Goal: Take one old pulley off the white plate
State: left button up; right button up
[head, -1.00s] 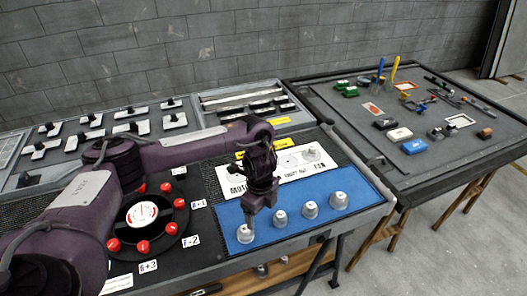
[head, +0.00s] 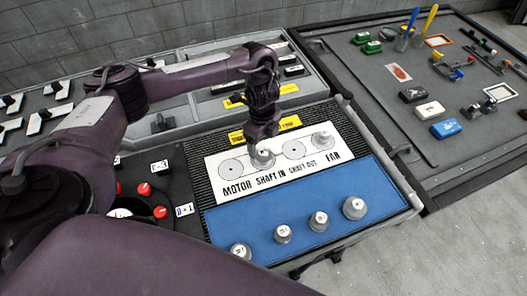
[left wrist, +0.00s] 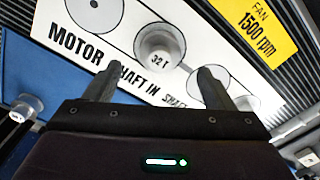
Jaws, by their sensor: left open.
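The white plate (head: 215,190) lies beyond the blue mat, printed MOTOR, SHAFT IN, SHAFT OUT and FAN. A grey pulley (head: 263,159) stands on it at SHAFT IN, and its top reads 32 t in the left wrist view (left wrist: 159,56). Another grey pulley (head: 322,141) stands at FAN. The MOTOR and SHAFT OUT circles hold no pulley. My left gripper (head: 262,143) is open and empty, pointing down just over the SHAFT IN pulley. In the left wrist view its fingers (left wrist: 157,82) appear on either side of that pulley, not gripping it. My right gripper is not in view.
Several grey pulleys stand in a row on the blue mat (head: 300,215) in front. A dial with red knobs (head: 144,189) is at left, partly behind my arm. A second table (head: 385,95) with tools and small boxes stands at right.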

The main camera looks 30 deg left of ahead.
aim_at(263, 151)
pick_arm(q)
notch_tip(263, 151, down, 3)
jog(key=shift+s+f+p, duration=0.15)
jog(key=shift+p, duration=0.9)
notch_tip(263, 151, down, 2)
jog(key=shift+f, duration=0.15)
jog(key=c, duration=1.1)
jog(key=shift+c, duration=0.2)
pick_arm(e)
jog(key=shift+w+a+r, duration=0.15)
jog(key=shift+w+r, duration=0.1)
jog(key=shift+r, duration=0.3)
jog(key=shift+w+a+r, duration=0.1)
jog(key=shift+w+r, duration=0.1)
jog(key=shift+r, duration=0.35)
pick_arm(q)
jog(key=shift+w, duration=0.2)
